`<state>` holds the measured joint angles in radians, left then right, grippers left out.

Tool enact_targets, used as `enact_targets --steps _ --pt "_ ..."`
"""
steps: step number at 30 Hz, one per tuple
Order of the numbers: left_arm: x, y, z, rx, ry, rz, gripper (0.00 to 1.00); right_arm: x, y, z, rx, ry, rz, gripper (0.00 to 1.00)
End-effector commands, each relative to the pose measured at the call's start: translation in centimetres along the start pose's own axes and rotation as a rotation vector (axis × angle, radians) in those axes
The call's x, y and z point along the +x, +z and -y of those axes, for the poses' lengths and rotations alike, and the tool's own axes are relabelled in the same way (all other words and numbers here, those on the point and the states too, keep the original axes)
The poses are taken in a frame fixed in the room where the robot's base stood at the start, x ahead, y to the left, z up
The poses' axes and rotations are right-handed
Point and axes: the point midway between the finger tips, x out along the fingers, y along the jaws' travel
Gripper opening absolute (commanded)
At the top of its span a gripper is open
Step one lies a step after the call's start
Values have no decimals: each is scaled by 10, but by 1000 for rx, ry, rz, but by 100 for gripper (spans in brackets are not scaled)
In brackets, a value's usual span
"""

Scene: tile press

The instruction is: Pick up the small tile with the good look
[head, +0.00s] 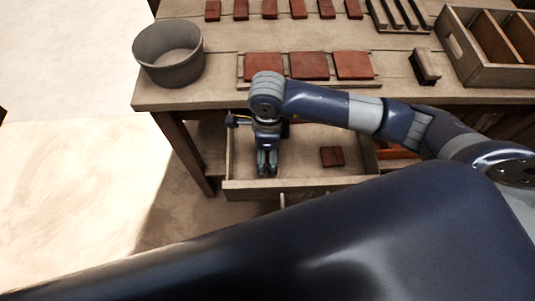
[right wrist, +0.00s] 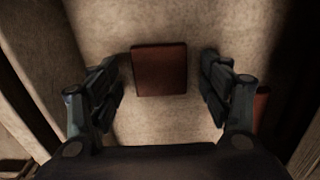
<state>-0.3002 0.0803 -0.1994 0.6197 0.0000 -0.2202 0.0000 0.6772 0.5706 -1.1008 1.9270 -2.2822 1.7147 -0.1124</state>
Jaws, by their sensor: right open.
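My right gripper (head: 267,170) points down into the open drawer (head: 300,188), near its left side. In the right wrist view its fingers are open and apart. A small, plain reddish-brown tile (right wrist: 159,70) lies flat on the drawer floor, seen between the fingers and slightly beyond them, with no visible contact. The gripper hides this tile in the head view. More dark red tile (head: 332,157) lies further right in the drawer, with a line down its middle; part of a tile (right wrist: 262,108) shows behind the right finger. Fine surface marks are too small to tell. My left gripper is out of view.
On the table above are three larger red tiles (head: 309,66) on a board, a row of several small red tiles (head: 270,9), a grey round bucket (head: 169,53), a dark block (head: 425,66) and a divided wooden box (head: 490,75). Drawer walls (right wrist: 45,80) stand close around the gripper.

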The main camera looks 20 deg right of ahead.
Motion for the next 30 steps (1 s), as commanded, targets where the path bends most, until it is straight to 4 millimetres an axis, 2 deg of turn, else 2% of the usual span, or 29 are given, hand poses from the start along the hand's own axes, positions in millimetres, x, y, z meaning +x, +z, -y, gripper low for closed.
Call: enact_targets --steps 8,15,25,30 --pt "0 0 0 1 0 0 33 4 0 0 0 -1 0 72" --pt "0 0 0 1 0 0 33 4 0 0 -1 -1 0 23" --pt "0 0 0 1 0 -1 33 2 1 0 -1 -1 2 23" --pt "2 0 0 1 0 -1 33 -21 1 1 -2 -5 4 23"
